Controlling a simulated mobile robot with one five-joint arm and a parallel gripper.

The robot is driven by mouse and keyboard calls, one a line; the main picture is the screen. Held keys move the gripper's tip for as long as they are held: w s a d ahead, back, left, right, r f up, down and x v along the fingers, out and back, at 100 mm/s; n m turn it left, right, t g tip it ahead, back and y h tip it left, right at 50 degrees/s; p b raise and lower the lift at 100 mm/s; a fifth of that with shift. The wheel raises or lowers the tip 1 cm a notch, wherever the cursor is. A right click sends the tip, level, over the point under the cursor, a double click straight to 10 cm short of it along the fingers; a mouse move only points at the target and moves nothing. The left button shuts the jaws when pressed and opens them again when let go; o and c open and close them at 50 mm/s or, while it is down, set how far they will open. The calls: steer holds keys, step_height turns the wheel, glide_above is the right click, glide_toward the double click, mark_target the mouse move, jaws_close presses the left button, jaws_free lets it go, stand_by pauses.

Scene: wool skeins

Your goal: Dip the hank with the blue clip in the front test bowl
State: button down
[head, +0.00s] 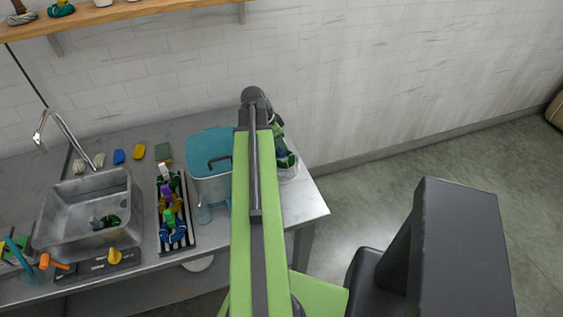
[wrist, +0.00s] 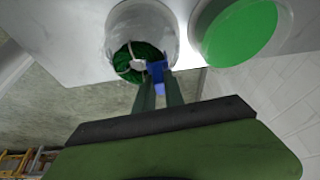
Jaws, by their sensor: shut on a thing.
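My gripper (wrist: 158,84) is shut on the blue clip (wrist: 156,70) of a dark green hank (wrist: 140,52), which has a white band. In the wrist view the hank shows within the rim of a clear, whitish bowl (wrist: 112,38); I cannot tell how deep it hangs or whether it touches the bowl. The hank (head: 288,160) also shows in the head view at the bowl (head: 290,175), near the counter's right end, partly hidden by my arm. A second bowl (wrist: 197,35) with bright green liquid stands beside it in the wrist view.
A steel pot with a teal lid (head: 208,146) stands left of my arm. A dark rack (head: 178,248) holds several coloured hanks. A sink (head: 90,205) with a green item lies farther left. A wall shelf (head: 140,10) runs above.

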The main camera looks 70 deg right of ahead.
steer(key=shift+r+p, duration=2.45)
steer(key=shift+r, duration=0.4)
step_height(320, 180, up, 3)
steer(key=p, duration=0.3)
steer(key=shift+r, duration=0.1)
steer(key=shift+f+b, duration=0.4)
steer(key=shift+f, duration=0.1)
